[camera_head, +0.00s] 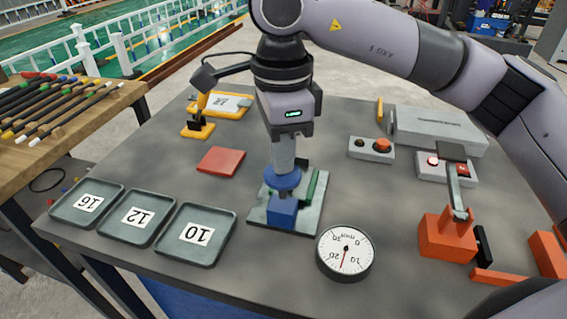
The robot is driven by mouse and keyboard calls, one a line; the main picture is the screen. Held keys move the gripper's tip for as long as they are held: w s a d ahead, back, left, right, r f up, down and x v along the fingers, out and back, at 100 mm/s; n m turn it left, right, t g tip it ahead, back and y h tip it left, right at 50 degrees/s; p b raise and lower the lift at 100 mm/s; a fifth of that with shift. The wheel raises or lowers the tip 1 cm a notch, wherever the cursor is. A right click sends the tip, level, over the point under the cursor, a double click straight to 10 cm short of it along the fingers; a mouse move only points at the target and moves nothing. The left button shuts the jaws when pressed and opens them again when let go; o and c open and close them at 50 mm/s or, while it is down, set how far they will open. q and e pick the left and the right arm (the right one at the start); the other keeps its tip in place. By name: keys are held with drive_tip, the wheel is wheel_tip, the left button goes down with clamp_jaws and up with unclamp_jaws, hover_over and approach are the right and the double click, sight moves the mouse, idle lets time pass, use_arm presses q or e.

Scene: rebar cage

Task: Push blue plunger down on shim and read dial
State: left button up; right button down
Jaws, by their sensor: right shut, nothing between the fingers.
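My right gripper (284,165) comes down from above, shut and empty, with its fingertips right over the blue plunger (283,180). The tips look to be at the plunger's round top; I cannot tell if they press on it. A blue block (282,213) sits below the plunger on a pale base plate (258,216), beside a green upright part. No shim can be made out; the plunger hides the spot beneath it. The round white dial (345,250) stands in front to the right, upside down to me, its red needle pointing toward the bottom of the picture. My left gripper is not in view.
Trays marked 16 (61,206), 12 (118,230) and 10 (186,253) line the left front. A red plate (221,161) lies behind them, near a yellow stand (198,128). An orange block with a lever (445,235) and button boxes (371,150) stand right.

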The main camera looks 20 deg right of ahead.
drive_tip(key=shift+r+p, duration=1.85)
drive_tip(key=shift+r, duration=1.4)
drive_tip(key=shift+s+f, duration=0.1)
